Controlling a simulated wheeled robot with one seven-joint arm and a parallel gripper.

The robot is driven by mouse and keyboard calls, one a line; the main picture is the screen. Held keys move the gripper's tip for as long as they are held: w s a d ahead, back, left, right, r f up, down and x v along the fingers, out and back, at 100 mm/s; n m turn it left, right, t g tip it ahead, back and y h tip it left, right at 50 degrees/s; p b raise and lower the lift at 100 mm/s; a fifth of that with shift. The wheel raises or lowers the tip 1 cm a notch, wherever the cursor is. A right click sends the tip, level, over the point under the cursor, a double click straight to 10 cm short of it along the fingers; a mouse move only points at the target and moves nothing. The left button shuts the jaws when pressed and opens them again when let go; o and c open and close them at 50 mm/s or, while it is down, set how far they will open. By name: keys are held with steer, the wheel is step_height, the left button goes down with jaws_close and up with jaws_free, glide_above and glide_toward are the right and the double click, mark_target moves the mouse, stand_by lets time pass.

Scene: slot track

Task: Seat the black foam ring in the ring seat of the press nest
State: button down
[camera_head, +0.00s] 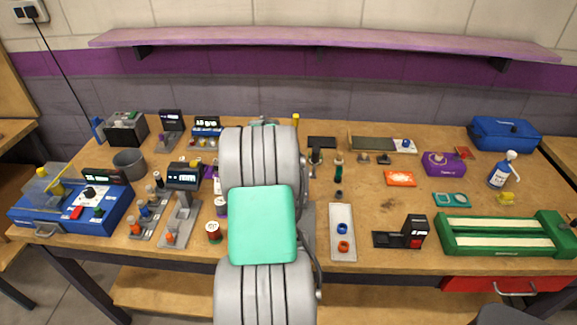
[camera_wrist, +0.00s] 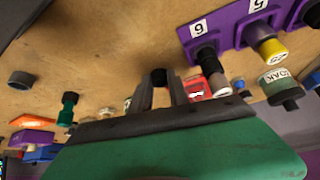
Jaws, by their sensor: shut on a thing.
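In the wrist view my gripper (camera_wrist: 160,88) has its two grey fingers close together around a small black piece (camera_wrist: 159,76), which looks like the black foam ring. The fingers hide much of it, and its hole does not show. The bench top lies behind it. In the head view my arm covers the middle of the bench and hides the gripper and the ring. I cannot tell for sure which fixture is the press nest. A pale plate (camera_head: 342,214) with a blue ring and an orange-red ring lies right of my arm.
A purple numbered rack (camera_wrist: 225,37) with pegs stands close right of my gripper in the wrist view. A green-and-black piece (camera_wrist: 69,104) stands to the left. A black stand (camera_head: 415,232) and a green fixture (camera_head: 552,228) are at the bench's right. Bare wood lies between them.

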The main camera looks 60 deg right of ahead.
steer(key=shift+f+b, duration=0.25)
steer(key=shift+b, duration=0.05)
steer(key=c, duration=1.3)
jaws_free()
steer(key=shift+r, duration=0.1)
steer(key=shift+o, duration=0.2)
